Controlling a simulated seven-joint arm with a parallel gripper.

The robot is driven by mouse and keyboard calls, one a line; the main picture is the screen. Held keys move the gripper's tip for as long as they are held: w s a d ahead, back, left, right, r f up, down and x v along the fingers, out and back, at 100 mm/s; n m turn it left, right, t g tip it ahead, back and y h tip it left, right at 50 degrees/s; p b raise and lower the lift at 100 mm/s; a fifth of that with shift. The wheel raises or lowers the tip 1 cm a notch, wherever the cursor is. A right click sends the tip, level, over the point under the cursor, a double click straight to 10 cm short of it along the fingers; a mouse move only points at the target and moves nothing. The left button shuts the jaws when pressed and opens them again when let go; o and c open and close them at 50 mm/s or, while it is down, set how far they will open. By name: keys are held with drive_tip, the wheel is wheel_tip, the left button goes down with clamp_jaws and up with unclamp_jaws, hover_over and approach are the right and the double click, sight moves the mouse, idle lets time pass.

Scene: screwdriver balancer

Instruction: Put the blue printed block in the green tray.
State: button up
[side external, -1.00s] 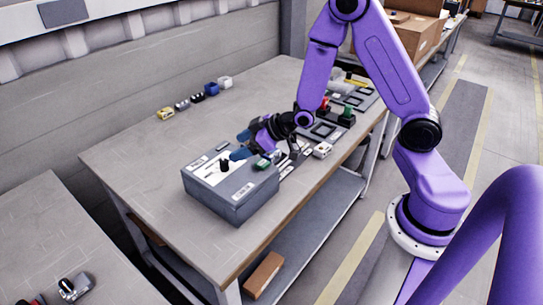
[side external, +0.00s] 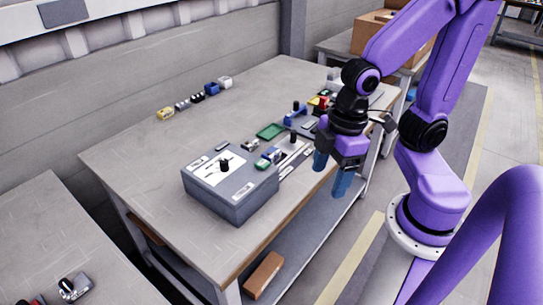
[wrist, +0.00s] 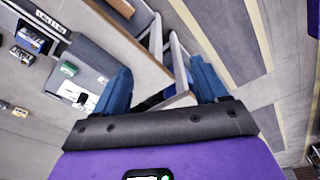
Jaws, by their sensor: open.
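The green tray (side external: 271,131) lies flat on the table behind the grey box, and the part of it that shows looks empty. A small blue block (side external: 211,88) stands in the back row on the table. Another blue piece (side external: 295,116) lies right of the tray, partly near my arm. I cannot make out print on either, so which is the printed block is unclear. My gripper (side external: 331,172) is open and empty, pointing down by the table's front edge, right of the grey box. In the wrist view its blue fingers (wrist: 162,88) stand apart with nothing between them.
A grey box (side external: 231,186) with a black knob stands at the table's near end. A yellow piece (side external: 165,113) is in the back row. The table's left middle is clear.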

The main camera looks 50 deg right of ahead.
drive_tip(key=s+d+r, duration=0.1)
drive_tip(key=s+d, duration=0.1)
drive_tip(key=s, duration=0.2)
drive_tip(key=w+a+m+h, duration=0.1)
drive_tip(key=w+m, duration=0.8)
drive_tip(key=w, duration=0.3)
drive_tip(key=m+h, duration=0.2)
drive_tip(key=m, duration=1.9)
hover_over(271, 152)
drive_tip(key=a, duration=0.2)
drive_tip(key=shift+g, duration=0.4)
drive_tip(key=f, duration=1.5)
drive_tip(key=shift+d+f, duration=0.2)
drive_tip(key=shift+f, duration=0.1)
drive_tip(key=shift+d+f, duration=0.25)
drive_tip(key=shift+f, duration=0.6)
drive_tip(key=shift+d+f, duration=0.25)
drive_tip(key=shift+f, duration=0.6)
drive_tip(key=shift+d+f, duration=0.25)
drive_tip(key=shift+f, duration=0.6)
